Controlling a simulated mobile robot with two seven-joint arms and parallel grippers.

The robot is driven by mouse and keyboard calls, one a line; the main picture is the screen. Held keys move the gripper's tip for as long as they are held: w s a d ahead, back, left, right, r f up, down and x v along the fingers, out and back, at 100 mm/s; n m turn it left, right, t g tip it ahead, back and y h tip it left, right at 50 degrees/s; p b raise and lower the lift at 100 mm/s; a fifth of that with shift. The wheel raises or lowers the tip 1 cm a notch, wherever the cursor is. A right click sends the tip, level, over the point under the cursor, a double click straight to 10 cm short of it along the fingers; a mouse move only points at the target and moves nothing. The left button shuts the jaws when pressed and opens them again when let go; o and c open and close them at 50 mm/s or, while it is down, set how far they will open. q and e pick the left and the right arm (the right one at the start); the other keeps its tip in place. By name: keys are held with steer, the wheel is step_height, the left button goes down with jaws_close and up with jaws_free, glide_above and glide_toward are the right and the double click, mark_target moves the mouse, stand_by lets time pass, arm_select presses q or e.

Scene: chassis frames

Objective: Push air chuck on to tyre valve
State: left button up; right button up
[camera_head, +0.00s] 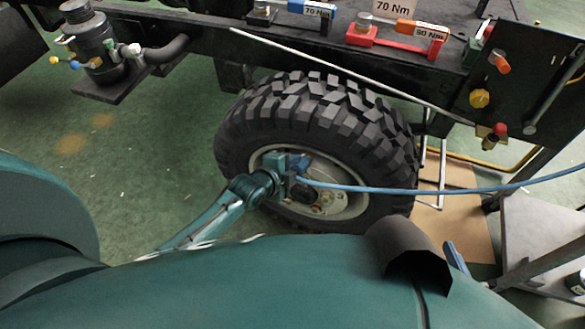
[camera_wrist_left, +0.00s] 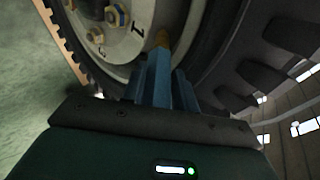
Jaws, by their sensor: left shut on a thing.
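The tyre (camera_head: 385,160) stands upright under the black chassis frame, with its pale wheel rim (camera_head: 345,203) facing me. My left gripper (camera_head: 292,170) is in front of the rim's upper left part, shut on the air chuck. The chuck is mostly hidden by the fingers in the head view; a blue hose (camera_head: 420,190) runs from it to the right. In the left wrist view my left gripper (camera_wrist_left: 165,85) points at the rim (camera_wrist_left: 130,35), near the tyre's sidewall. My right gripper is out of view.
Wheel nuts (camera_wrist_left: 115,17) show on the rim. The chassis frame (camera_head: 215,40) carries torque wrenches (camera_head: 400,38) and a black canister (camera_head: 90,45). A control panel (camera_head: 520,75) is at the right. A grey stand (camera_head: 545,235) is at lower right. The green floor (camera_head: 130,190) is clear at left.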

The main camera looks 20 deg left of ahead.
arm_select(q)
steer(key=shift+w+f+b, duration=0.3)
steer(key=shift+w+b, duration=0.1)
steer(key=shift+w, duration=0.05)
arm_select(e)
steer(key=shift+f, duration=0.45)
arm_select(q)
steer(key=o, duration=1.2)
steer(key=shift+c, duration=0.2)
steer(key=p+v, duration=0.4)
steer(key=v, duration=0.9)
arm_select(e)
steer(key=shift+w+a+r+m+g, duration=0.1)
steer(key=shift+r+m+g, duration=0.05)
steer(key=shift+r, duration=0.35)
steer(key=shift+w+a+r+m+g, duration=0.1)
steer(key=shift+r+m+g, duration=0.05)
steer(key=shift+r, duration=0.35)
